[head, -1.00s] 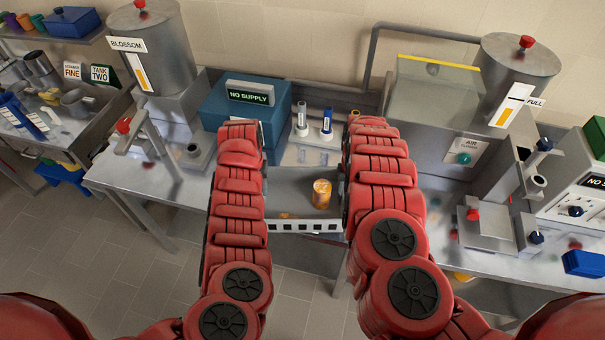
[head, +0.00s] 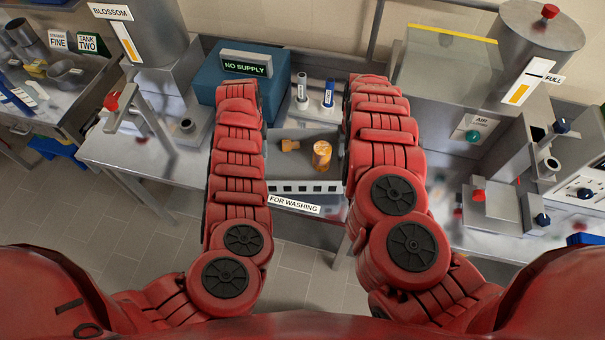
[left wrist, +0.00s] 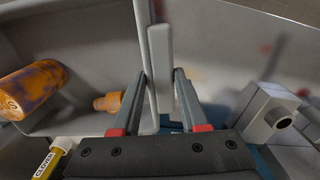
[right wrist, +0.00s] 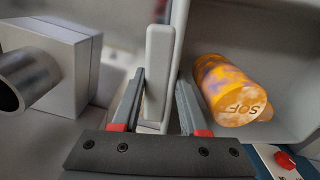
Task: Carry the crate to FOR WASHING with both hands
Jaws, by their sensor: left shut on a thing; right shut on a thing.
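The grey crate (head: 305,187) is between my two arms in the head view, with a slotted front wall. In it are an orange, purple-blotched jar (head: 321,155) and a smaller orange piece (head: 290,146). The FOR WASHING label (head: 293,204) shows just below the crate's front wall, at the bench's front edge. My left gripper (left wrist: 160,77) is shut on the crate's left side and my right gripper (right wrist: 160,80) on its right side; the arms hide both in the head view. I cannot tell whether the crate's bottom touches the bench.
A blue box with a NO SUPPLY display (head: 246,66) stands behind left. Two small bottles (head: 328,94) stand behind the crate. A tap stand (head: 130,112) is on the left, and steel equipment with a red knob (head: 478,195) on the right.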

